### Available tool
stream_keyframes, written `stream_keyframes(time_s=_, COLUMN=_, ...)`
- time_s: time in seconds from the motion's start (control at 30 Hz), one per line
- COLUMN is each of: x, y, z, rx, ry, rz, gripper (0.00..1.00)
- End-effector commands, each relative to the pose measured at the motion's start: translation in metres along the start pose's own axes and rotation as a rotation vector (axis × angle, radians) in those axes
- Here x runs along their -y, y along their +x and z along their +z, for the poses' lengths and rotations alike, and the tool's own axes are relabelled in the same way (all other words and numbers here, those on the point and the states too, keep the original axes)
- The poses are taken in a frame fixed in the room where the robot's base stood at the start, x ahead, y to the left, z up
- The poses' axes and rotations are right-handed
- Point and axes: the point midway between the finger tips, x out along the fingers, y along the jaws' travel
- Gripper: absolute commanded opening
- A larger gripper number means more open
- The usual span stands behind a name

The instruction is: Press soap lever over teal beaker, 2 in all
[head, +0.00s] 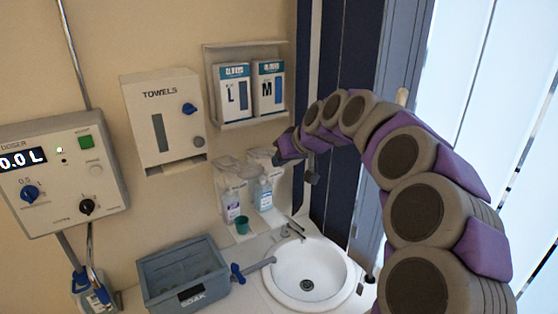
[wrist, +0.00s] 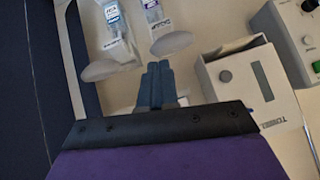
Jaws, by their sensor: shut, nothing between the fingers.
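Two wall soap dispensers hang side by side: the left one holds a purple-labelled bottle (head: 232,206), the right one a blue-labelled bottle (head: 264,194). The teal beaker (head: 243,225) stands on the counter below them, nearer the left dispenser; I cannot see it in the wrist view. The wrist view shows two pale oval levers, one by the purple-labelled bottle (wrist: 171,43) and one by the blue-labelled bottle (wrist: 98,70). My gripper (head: 278,158) is shut and empty, near the dispensers' upper part. In the wrist view its fingertips (wrist: 158,68) appear just short of the purple bottle's lever; contact is unclear.
A towel dispenser (head: 164,120) and a glove-box rack (head: 249,118) are on the wall above. A doser panel (head: 62,178) is at left. Below are a grey soak bin (head: 183,285) with a blue-handled tap, and a white sink (head: 285,285). Dark panels stand right of the dispensers.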

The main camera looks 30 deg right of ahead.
Motion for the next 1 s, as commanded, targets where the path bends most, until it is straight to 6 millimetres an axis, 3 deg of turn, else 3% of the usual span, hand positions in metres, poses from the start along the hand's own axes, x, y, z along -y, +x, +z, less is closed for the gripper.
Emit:
stream_keyframes(time_s=0.37, x=-0.004, y=-0.004, z=-0.007, rx=0.021, ry=0.003, rz=0.016, gripper=0.0)
stream_keyframes(time_s=0.67, x=-0.03, y=-0.02, z=-0.045, rx=0.131, ry=0.018, rz=0.079, gripper=0.0)
stream_keyframes(time_s=1.0, x=-0.02, y=-0.03, z=-0.085, rx=0.279, ry=-0.009, rz=0.124, gripper=0.0)
